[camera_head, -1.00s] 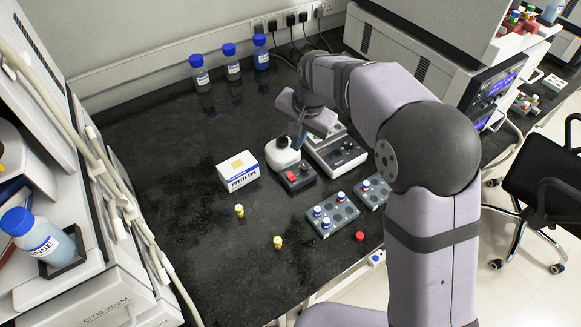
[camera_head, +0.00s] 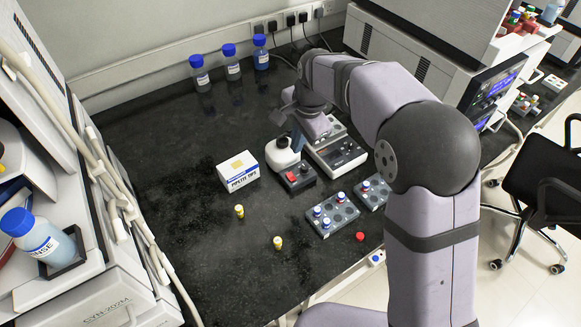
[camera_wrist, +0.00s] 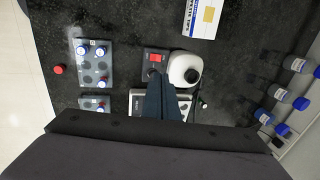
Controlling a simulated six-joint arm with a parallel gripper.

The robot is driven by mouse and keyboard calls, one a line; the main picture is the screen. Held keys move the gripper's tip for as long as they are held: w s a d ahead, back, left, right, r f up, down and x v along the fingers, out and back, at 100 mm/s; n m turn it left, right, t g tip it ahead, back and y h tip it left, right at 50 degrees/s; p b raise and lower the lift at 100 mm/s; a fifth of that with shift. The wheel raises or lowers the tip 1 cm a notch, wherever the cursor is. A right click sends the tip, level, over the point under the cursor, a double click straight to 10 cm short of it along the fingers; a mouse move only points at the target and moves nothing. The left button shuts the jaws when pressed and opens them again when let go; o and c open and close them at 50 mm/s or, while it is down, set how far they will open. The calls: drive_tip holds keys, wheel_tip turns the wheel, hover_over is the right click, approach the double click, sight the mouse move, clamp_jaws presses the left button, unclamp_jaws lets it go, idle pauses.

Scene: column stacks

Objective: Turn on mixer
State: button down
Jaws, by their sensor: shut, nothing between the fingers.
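The mixer (camera_head: 283,158) is a white rounded body with a dark round top, standing mid-bench. It also shows in the wrist view (camera_wrist: 184,61). Against it sits a dark control box (camera_head: 305,183) with a red switch (camera_head: 291,181) and a black knob; the red switch also shows in the wrist view (camera_wrist: 155,58). My gripper (camera_wrist: 161,77) is shut and empty. Its fingertips are over the black knob's side of the box, beside the white body. In the head view my gripper (camera_head: 296,141) is behind the white body; contact cannot be told.
A grey panelled device (camera_head: 337,155) stands right behind the box. A white tip carton (camera_head: 238,172) is on the left. Vial racks (camera_head: 332,214) stand in front, with loose yellow-capped vials (camera_head: 278,243) nearby. Blue-capped bottles (camera_head: 232,67) line the wall.

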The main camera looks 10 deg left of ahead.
sight(289, 173)
drive_tip(key=p+x, duration=0.3)
drive_tip(key=x, duration=1)
drive_tip(key=shift+f, duration=0.3)
drive_tip(key=shift+w+a+f, duration=0.1)
drive_tip(key=shift+f, duration=0.15)
drive_tip(key=shift+w+a+f, duration=0.1)
drive_tip(key=shift+f, duration=0.05)
drive_tip(key=shift+s, duration=0.2)
drive_tip(key=shift+s+d, duration=0.5)
drive_tip(key=shift+d, duration=0.1)
drive_tip(key=shift+w, duration=0.1)
